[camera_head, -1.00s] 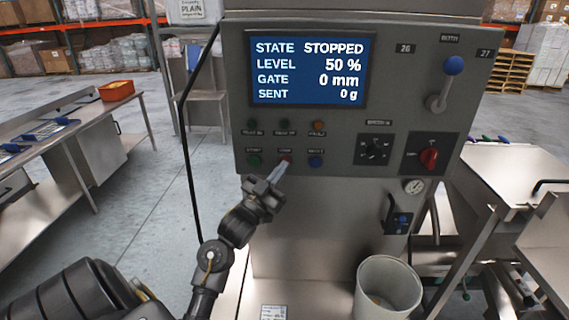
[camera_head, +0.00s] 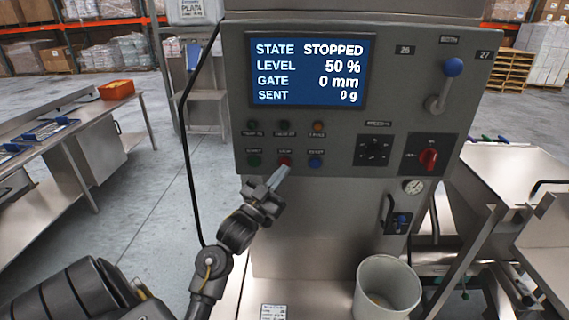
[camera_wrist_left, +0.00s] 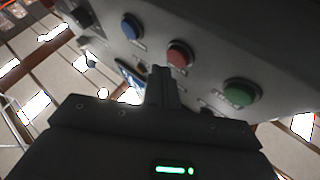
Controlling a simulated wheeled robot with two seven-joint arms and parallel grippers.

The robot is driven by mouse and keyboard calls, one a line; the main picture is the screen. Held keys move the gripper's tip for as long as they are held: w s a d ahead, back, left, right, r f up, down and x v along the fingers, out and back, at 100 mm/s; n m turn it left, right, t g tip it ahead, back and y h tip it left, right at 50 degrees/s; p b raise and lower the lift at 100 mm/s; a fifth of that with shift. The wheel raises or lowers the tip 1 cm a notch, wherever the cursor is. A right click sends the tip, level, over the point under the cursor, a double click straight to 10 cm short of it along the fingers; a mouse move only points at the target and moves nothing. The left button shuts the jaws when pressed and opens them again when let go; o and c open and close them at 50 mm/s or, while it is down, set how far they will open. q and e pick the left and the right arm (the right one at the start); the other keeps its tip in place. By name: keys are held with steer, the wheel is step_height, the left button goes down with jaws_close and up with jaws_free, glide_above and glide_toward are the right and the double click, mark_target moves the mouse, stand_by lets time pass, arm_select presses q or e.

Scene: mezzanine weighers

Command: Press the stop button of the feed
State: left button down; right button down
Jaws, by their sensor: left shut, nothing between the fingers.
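The grey control panel (camera_head: 300,124) carries a row of buttons under its screen. The red stop button (camera_head: 285,160) sits between a green button (camera_head: 254,160) and a blue button (camera_head: 316,162). The screen (camera_head: 308,72) reads STATE STOPPED, LEVEL 50 %, GATE 0 mm, SENT 0 g. My left gripper (camera_head: 283,172) is shut and empty, its fingertips just below the red button. In the left wrist view the red button (camera_wrist_left: 179,54) shows just beyond the fingertips (camera_wrist_left: 161,70), with a gap that looks small. My right gripper is not in view.
A lever with a blue knob (camera_head: 453,66) and a red rotary switch (camera_head: 428,158) are on the panel's right. A white bucket (camera_head: 386,290) stands below. A black cable hangs at the panel's left. A steel table (camera_head: 60,150) stands at left, with open floor between.

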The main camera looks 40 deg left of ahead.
arm_select(q)
steer(key=s+d, duration=0.1)
steer(key=s, duration=0.1)
steer(key=s+d+p, duration=0.1)
steer(key=s+d, duration=0.1)
stand_by(0.5)
steer(key=shift+a+f, duration=0.1)
stand_by(0.7)
